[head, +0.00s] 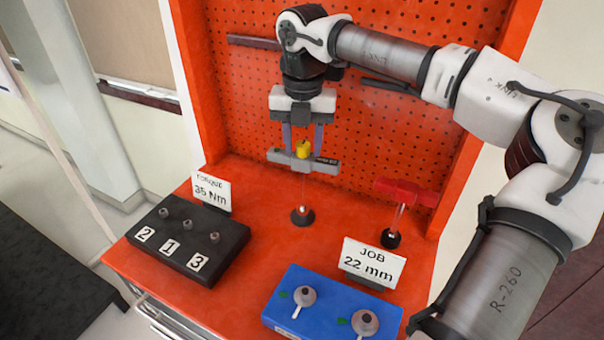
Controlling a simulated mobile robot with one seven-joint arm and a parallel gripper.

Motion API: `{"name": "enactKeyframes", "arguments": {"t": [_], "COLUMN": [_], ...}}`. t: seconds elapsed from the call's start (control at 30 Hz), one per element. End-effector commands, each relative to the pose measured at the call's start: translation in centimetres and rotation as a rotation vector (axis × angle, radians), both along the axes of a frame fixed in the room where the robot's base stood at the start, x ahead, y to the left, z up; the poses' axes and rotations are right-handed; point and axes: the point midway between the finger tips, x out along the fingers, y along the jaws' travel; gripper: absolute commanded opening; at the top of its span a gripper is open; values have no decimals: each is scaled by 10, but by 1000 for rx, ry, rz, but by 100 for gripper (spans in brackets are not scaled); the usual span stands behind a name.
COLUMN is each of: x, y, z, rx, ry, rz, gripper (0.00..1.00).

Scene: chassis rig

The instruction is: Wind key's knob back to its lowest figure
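The key is a grey crossbar (277,156) on a thin upright shaft, standing in a round black base (302,217) on the orange bench. A yellow knob (303,149) sits at the middle of the crossbar. A dark strip with small, unreadable lettering is on the bar's right half, so the knob's figure cannot be read. My gripper (303,146) points down over the knob. Its two grey fingers are apart, one on each side of the knob, with gaps between. The fingertips reach about the height of the crossbar; whether they touch it is unclear.
A red T-handled tool (399,199) stands at right. A black block (178,267) with studs marked 2, 1, 3 lies left; a blue block (283,322) with two grey sockets lies in front. Cards read "TORQUE 35 Nm" (211,190) and "JOB 22 mm" (373,262). A red pegboard (240,80) stands behind.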

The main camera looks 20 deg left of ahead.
Motion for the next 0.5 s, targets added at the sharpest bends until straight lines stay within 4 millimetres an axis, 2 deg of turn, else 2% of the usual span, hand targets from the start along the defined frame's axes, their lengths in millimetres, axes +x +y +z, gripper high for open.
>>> {"name": "enactKeyframes", "arguments": {"t": [0.23, 0.5], "x": [0, 0], "y": [0, 0], "z": [3, 24], "rx": [0, 0], "ry": [0, -1], "rz": [0, 0], "gripper": [40, 40]}}
